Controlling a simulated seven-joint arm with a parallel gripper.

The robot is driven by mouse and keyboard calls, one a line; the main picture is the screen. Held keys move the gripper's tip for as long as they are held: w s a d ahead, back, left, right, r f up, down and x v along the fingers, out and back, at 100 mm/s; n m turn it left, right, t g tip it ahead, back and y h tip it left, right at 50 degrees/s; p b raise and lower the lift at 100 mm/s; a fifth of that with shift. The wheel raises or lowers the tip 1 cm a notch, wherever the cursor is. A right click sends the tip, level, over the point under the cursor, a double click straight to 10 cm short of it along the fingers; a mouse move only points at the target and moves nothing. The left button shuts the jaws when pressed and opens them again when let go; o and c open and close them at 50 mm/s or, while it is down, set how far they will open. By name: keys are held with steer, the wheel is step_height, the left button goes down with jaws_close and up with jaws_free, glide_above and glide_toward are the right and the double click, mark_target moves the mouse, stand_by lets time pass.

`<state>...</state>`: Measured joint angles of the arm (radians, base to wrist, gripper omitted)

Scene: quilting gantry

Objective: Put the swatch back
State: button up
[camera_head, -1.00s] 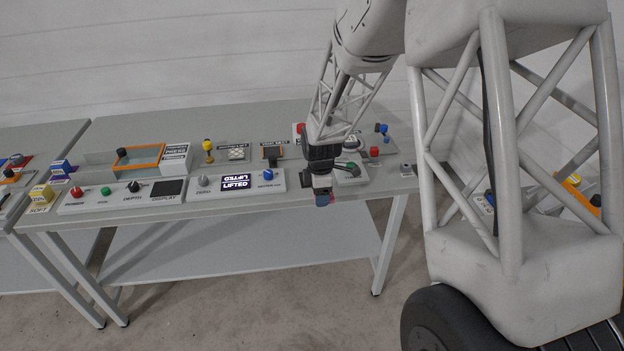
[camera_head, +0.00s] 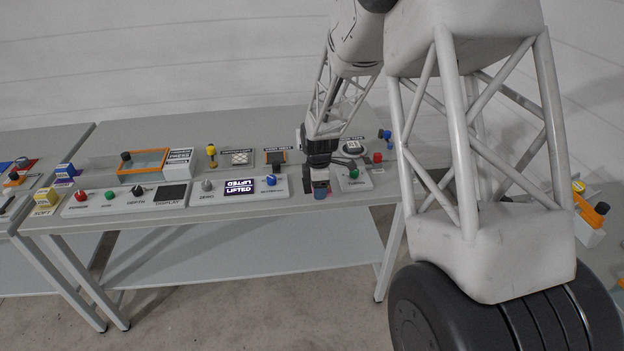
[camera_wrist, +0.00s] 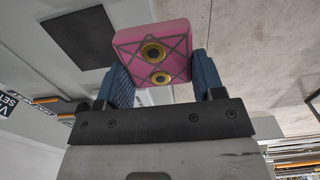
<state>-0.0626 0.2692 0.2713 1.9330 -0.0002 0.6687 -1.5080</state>
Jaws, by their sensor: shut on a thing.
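My gripper (camera_head: 321,191) is at the front edge of the long grey table, right of the panel whose screen reads LIFTED. In the wrist view my gripper (camera_wrist: 158,80) is shut on a pink block with crossing lines and two brass-ringed holes, which I take for the swatch (camera_wrist: 178,42). The block sits between the two blue fingers and sticks out past their tips. Which place the swatch belongs to cannot be told.
The panel with the LIFTED screen (camera_head: 239,187) is left of my gripper; a panel with a green knob (camera_head: 354,174) is close on the right. Behind stand a yellow-topped post (camera_head: 211,152), a patterned pad (camera_head: 240,158) and an orange-edged frame (camera_head: 143,162). A dark square (camera_wrist: 79,39) shows in the wrist view.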

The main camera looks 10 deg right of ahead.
steer(key=w, duration=0.9)
steer(key=shift+w+a+f, duration=0.3)
steer(key=shift+f, duration=0.1)
steer(key=shift+f, duration=0.1)
steer(key=shift+f, duration=1.65)
steer(key=shift+f, duration=0.1)
steer(key=o, duration=1)
steer(key=shift+c, duration=0.2)
